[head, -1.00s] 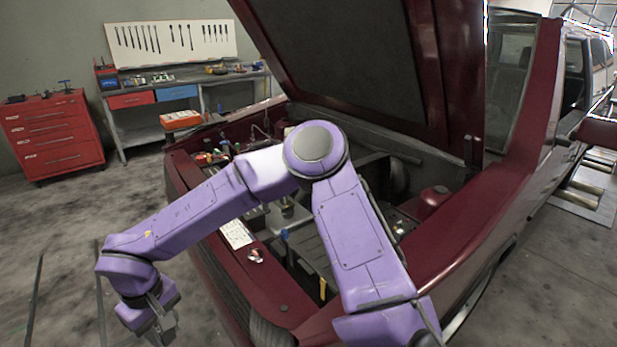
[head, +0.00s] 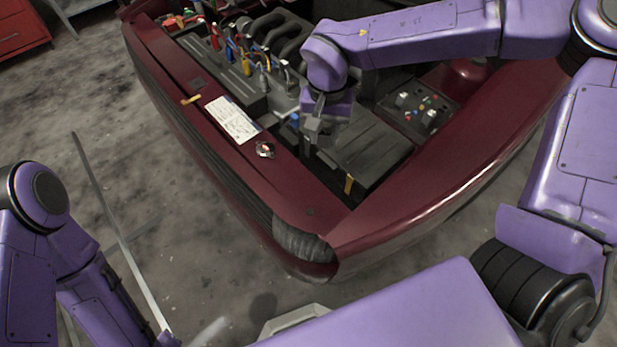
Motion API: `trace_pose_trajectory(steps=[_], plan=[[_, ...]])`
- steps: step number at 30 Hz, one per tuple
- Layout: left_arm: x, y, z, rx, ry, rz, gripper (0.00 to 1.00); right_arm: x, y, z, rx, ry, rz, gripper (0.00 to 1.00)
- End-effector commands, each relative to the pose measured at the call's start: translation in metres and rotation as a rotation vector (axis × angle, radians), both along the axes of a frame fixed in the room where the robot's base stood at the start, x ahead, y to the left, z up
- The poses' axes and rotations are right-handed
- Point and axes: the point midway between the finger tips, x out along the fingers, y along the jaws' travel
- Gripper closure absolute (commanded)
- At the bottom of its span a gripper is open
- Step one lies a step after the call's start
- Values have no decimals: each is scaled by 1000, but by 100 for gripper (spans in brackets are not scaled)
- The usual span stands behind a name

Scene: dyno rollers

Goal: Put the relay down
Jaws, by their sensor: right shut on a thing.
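I cannot tell whether that thing touches anything below. A fuse box (head: 418,108) with small coloured parts lies to the right of the gripper. My left arm shows at the lower left, but its gripper is out of the picture.
A white label sheet (head: 232,120) and a small round item (head: 265,150) lie on the truck's front rim. Coloured wires or caps (head: 240,55) stand up in the engine bay to the left of my gripper. A red cabinet (head: 20,28) stands at the far left.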

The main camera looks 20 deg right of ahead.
Motion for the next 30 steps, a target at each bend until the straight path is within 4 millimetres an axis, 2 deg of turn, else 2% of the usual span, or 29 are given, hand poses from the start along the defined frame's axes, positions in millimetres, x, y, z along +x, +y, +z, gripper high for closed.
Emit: trace_pose_trajectory(steps=[1, 6, 12, 15, 18, 21, 24, 26, 30], plan=[[-1, 0, -12, 0, 1, 0, 57, -9, -3, -2, 2, -2, -158, 100], [-1, 0, -31, 1, 0, 0, 57, -44, -12, 5, 0, 8, -804, 100], [0, 0, -52, 0, 0, 0, 57, -84, -14, 8, -9, 13, -1543, 100], [0, 0, -60, 0, 0, 0, 57, -101, -13, 8, -13, 12, -1859, 100], [0, 0, -65, 0, 0, 0, 57, -114, -13, 8, -15, 10, -2096, 100], [0, 0, -68, 0, 0, 0, 57, -122, -14, 9, -17, 7, -2238, 100], [0, 0, -68, 0, 0, 0, 57, -119, -11, 7, -22, 3, -2298, 100], [0, 0, -67, 0, 0, 0, 57, -110, -5, 1, -26, 1, -2306, 100], [0, 0, -64, 0, 0, 0, 57, -76, 18, -16, -29, 1, -2304, 100]])
